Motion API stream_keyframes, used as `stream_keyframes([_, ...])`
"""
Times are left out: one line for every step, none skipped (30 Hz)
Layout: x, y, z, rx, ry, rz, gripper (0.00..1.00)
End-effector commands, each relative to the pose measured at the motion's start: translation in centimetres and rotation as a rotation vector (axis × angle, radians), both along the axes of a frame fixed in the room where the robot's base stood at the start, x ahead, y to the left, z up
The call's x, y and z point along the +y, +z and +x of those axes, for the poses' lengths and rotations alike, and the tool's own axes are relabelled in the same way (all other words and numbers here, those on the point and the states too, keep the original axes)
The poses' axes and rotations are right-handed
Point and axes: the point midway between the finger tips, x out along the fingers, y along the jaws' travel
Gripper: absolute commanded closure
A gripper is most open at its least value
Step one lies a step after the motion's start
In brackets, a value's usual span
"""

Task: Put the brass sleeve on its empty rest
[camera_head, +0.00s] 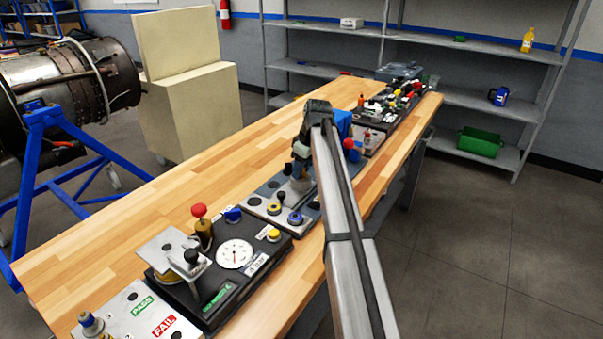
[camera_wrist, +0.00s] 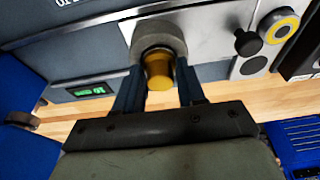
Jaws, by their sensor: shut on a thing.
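The brass sleeve (camera_wrist: 158,72) is a short gold cylinder in the wrist view. It sits between the two dark blue fingers of my gripper (camera_wrist: 160,85), which is shut on it. Just beyond it is a round grey metal part (camera_wrist: 158,35); the sleeve's far end overlaps it in view, and I cannot tell whether they touch. In the head view my gripper (camera_head: 300,165) is low over the grey fixture plate (camera_head: 267,190) in the middle of the bench, and the sleeve cannot be made out there. I cannot pick out an empty rest for certain.
A yellow-ringed part (camera_wrist: 283,24) and a black knob (camera_wrist: 247,41) stand right of the grey part in the wrist view. In the head view, a black gauge fixture (camera_head: 234,254) and a PASS/FAIL plate (camera_head: 150,310) lie nearer. The bench's left side (camera_head: 150,215) is clear.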

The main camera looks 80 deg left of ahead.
Motion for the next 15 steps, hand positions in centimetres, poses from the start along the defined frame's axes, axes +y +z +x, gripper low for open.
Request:
stream_keyframes([0.0, 0.0, 0.0, 0.0, 0.0, 0.0, 0.95])
stream_keyframes([-0.01, 0.0, 0.01, 0.0, 0.0, 0.0, 0.98])
stream_keyframes([-0.01, 0.0, 0.01, 0.0, 0.0, 0.0, 1.0])
stream_keyframes([-0.01, 0.0, 0.01, 0.0, 0.0, 0.0, 1.0])
stream_keyframes([-0.01, 0.0, 0.01, 0.0, 0.0, 0.0, 1.0])
stream_keyframes([0.0, 0.0, 0.0, 0.0, 0.0, 0.0, 1.0])
stream_keyframes([0.0, 0.0, 0.0, 0.0, 0.0, 0.0, 1.0])
stream_keyframes([0.01, 0.01, -0.01, 0.0, 0.0, 0.0, 1.0])
stream_keyframes([0.01, 0.02, 0.0, 0.0, 0.0, 0.0, 1.0])
stream_keyframes([0.01, 0.02, 0.0, 0.0, 0.0, 0.0, 1.0])
stream_keyframes([0.0, 0.03, 0.0, 0.0, 0.0, 0.0, 1.0])
stream_keyframes([0.0, 0.06, 0.0, 0.0, 0.0, 0.0, 1.0])
stream_keyframes([0.01, 0.09, 0.0, 0.0, 0.0, 0.0, 1.0])
stream_keyframes([0.01, 0.14, 0.0, 0.0, 0.0, 0.0, 1.0])
stream_keyframes([0.01, 0.2, 0.0, 0.0, 0.0, 0.0, 1.0])
